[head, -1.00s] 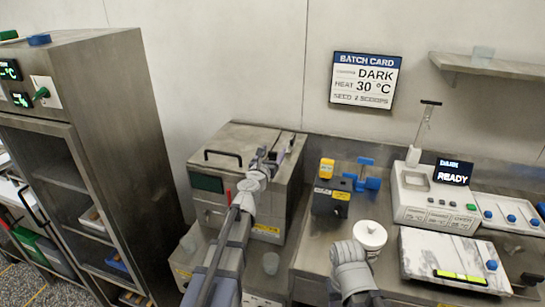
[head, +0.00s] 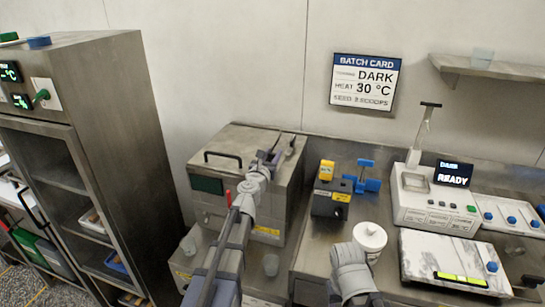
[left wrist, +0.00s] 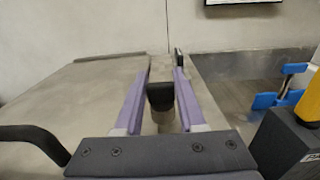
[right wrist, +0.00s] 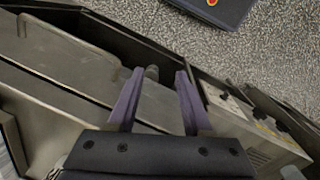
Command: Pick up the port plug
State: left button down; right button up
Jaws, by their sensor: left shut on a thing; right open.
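The port plug (left wrist: 160,97), with a black head on a pale grey stem, stands between the two fingers of my left gripper (left wrist: 160,80) in the left wrist view. My left gripper (head: 276,153) is shut on it, at the right side of the top of the steel box machine (head: 245,143) in the head view. The plug is too small to pick out clearly there. My right gripper (right wrist: 157,85) is open and empty in the right wrist view. In the head view only its arm shows, at the bottom, and its fingers are hidden.
The machine has a black handle (head: 223,156). A tall steel cabinet (head: 120,110) stands left.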

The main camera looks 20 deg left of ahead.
aim_at(272, 153)
pick_arm(q)
jog(key=shift+r, duration=0.15)
notch_tip(272, 153, up, 10)
jog(key=p, duration=1)
jog(key=shift+f, duration=0.2)
